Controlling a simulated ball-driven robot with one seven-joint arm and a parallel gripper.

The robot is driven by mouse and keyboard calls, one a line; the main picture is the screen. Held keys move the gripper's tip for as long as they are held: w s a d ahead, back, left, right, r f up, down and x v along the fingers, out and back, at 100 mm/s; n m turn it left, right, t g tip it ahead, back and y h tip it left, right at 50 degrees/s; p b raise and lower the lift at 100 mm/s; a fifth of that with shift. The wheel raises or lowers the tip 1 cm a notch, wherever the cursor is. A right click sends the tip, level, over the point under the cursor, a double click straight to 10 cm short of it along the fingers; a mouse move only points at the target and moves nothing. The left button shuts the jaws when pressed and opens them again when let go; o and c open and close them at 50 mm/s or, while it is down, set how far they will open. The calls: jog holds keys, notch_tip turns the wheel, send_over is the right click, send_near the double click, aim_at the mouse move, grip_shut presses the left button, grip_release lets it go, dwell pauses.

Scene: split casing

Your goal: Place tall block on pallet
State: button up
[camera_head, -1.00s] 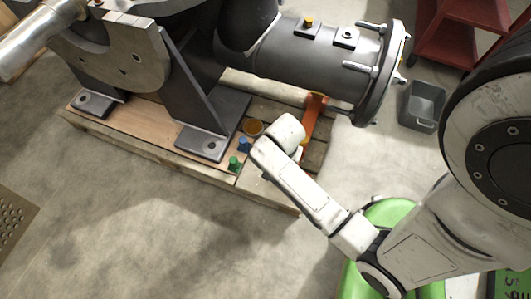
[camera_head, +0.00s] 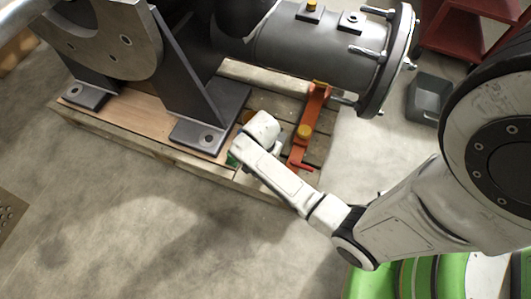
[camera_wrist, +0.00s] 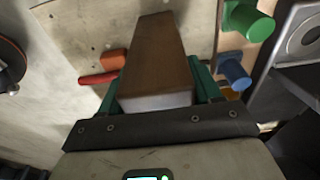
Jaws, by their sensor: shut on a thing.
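A tall brown block (camera_wrist: 155,50) sits between the green fingers of my gripper (camera_wrist: 155,85) in the wrist view. The gripper is shut on it, and the block's long side runs away from the palm. The wooden pallet (camera_head: 130,138) carries the dark casing and its supports in the head view. My forearm ends over the pallet's front right part and hides the gripper and block there. I cannot tell whether the block touches the pallet.
A green peg (camera_wrist: 250,22) and a blue peg (camera_wrist: 234,73) stand right of the block. An orange bracket (camera_head: 309,120) lies on the pallet, right of my wrist. The flanged dark cylinder (camera_head: 320,45) overhangs the pallet. A grey bin (camera_head: 428,97) stands on the floor at right.

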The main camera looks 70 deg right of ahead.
jog(key=o, duration=1.2)
jog(key=shift+o, duration=0.2)
jog(key=r+p, duration=0.2)
jog(key=r, duration=0.2)
jog(key=a+r+p, duration=0.1)
jog(key=r+p, duration=0.1)
jog(key=r, duration=0.2)
jog(key=r+p, duration=0.1)
jog(key=r, duration=0.3)
jog(key=shift+a+p, duration=0.2)
jog(key=shift+p, duration=0.2)
jog(key=s+a+r+n+t+y, duration=0.1)
jog(key=s+a+r+n, duration=0.6)
jog(key=n, duration=1)
jog(key=shift+s+a+r, duration=0.2)
jog(key=shift+a+r, duration=0.2)
jog(key=shift+a, duration=0.55)
jog(key=shift+r, duration=0.1)
